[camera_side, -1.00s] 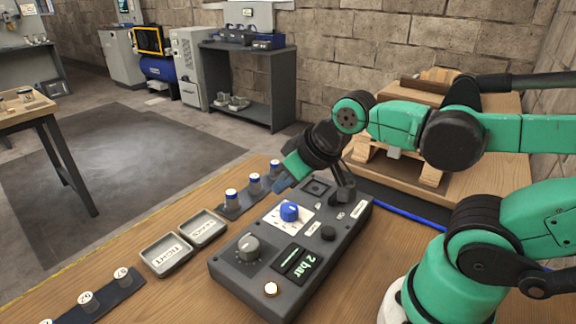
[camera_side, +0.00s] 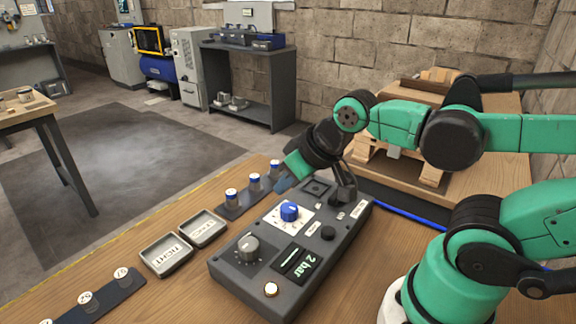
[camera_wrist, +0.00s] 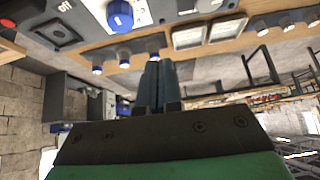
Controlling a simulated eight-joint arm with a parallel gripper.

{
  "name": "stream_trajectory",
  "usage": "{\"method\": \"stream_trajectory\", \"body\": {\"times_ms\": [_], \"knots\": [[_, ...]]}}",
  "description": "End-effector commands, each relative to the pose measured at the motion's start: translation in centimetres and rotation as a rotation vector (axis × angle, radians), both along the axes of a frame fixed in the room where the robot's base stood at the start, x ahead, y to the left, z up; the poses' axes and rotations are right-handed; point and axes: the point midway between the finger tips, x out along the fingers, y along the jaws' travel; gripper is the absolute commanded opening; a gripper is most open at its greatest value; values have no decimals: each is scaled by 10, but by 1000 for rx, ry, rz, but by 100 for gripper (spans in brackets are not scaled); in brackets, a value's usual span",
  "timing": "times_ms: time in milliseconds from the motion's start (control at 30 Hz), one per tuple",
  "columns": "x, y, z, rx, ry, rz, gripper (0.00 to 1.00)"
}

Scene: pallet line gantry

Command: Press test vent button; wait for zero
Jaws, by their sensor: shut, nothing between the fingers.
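The dark grey test box (camera_side: 222,276) stands on the wooden bench. Its display (camera_side: 297,262) reads "2 bar". A blue knob (camera_side: 289,211) sits on a white plate, with a grey knob (camera_side: 248,248) nearer the front. A black round button (camera_side: 327,233) is beside a small white label, and a pale round button (camera_side: 271,289) is at the front corner. I cannot read which is the vent button. My gripper (camera_side: 281,185) is shut and empty, above the far left edge of the box. In the wrist view my gripper (camera_wrist: 157,75) points toward the blue-capped parts, with the blue knob (camera_wrist: 120,18) above.
Blue-capped parts (camera_side: 231,194) stand on a dark strip left of the box. Two metal trays (camera_side: 166,255) with labels lie beside it. Several numbered pieces (camera_side: 85,298) sit on another strip.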

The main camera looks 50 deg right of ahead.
Motion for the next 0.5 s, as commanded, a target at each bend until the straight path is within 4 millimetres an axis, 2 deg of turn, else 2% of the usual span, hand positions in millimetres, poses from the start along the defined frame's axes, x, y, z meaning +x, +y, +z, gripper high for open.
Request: {"method": "stream_trajectory", "body": {"times_ms": [167,333,500], "knots": [[-14,-20,-7,205,97,-254,0],[-36,-36,-9,570,231,-641,0],[-52,-44,2,930,327,-947,0]]}}
